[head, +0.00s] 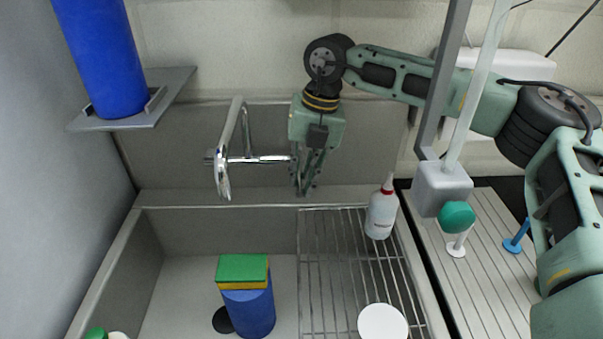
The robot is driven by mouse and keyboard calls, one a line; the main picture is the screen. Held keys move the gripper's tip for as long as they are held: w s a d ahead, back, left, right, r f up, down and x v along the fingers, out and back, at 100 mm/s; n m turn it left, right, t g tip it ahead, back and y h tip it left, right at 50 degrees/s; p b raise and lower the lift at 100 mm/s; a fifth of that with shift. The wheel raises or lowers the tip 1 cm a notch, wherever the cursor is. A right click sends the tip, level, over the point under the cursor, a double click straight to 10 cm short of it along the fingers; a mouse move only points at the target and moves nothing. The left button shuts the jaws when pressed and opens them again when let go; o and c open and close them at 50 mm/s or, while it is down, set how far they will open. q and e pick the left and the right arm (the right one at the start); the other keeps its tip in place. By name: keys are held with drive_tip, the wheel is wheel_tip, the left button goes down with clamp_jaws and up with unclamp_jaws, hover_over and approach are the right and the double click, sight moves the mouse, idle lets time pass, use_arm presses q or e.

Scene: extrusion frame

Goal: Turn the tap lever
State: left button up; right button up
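A chrome tap (231,140) stands at the back of the sink, with its curved spout to the left. Its thin lever (262,159) points right, roughly level. My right gripper (303,190) points down just right of the lever's end. Its fingers taper together at the tips and look shut, with nothing seen between them. Whether a finger touches the lever end I cannot tell. My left gripper is not in view.
A sponge (243,268) lies on a blue cup (250,312) in the basin. A bottle (381,214) and white disc (383,323) are on the wire rack (330,262). A blue cylinder (104,60) stands on a shelf (172,88). A grey post (443,185) stands right.

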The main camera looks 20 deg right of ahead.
clamp_jaws()
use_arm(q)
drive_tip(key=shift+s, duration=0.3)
use_arm(e)
drive_tip(key=shift+d, duration=0.1)
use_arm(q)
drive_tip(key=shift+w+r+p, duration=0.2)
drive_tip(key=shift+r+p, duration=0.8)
use_arm(e)
drive_tip(key=w+d+n+g, duration=0.1)
drive_tip(key=d+n, duration=0.8)
drive_tip(key=shift+w+d+g, duration=0.35)
drive_tip(key=shift+g, duration=0.05)
drive_tip(key=shift+r, duration=0.1)
drive_tip(key=o, duration=0.7)
unclamp_jaws()
drive_tip(key=shift+c, duration=0.2)
